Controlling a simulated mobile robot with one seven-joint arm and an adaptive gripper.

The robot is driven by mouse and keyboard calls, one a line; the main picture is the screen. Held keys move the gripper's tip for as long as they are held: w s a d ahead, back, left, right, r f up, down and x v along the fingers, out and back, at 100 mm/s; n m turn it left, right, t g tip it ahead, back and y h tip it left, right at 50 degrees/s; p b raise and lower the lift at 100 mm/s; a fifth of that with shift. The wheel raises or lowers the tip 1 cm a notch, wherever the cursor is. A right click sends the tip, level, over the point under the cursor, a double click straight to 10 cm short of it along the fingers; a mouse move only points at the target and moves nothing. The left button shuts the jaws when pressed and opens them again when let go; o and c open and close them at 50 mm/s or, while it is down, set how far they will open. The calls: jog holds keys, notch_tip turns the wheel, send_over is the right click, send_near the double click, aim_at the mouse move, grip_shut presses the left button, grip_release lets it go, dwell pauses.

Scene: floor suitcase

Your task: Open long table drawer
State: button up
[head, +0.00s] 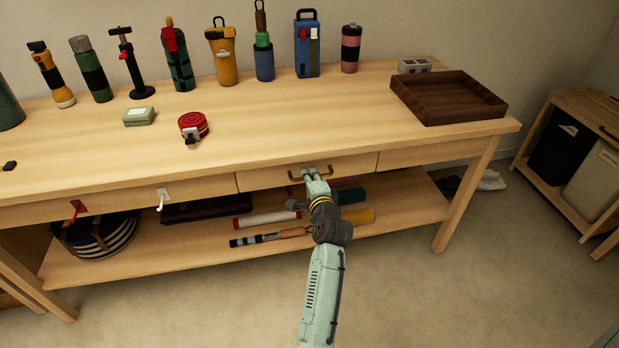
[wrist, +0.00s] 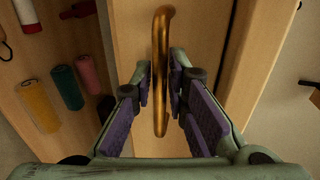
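The long wooden table (head: 290,130) has a drawer (head: 262,180) in its front, and the drawer front looks flush with its neighbours. A curved brass handle (head: 294,179) is on that drawer; it also shows upright in the wrist view (wrist: 161,112). My gripper (head: 314,172) is at the handle, with its fingers on either side of the bar. In the wrist view my gripper (wrist: 162,78) is open, with a narrow gap beside the bar on the left; the right finger is very close to it, and contact is unclear. My fingers hide the middle of the handle in the head view.
Several bottles and tools stand along the table's back; a red tape roll (head: 193,125) and a dark tray (head: 448,98) are on top. The lower shelf (head: 400,205) holds rolls and a striped basket (head: 95,236). The floor in front is clear.

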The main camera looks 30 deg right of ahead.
grip_shut()
jog(key=shift+s, duration=0.1)
dwell(0.5)
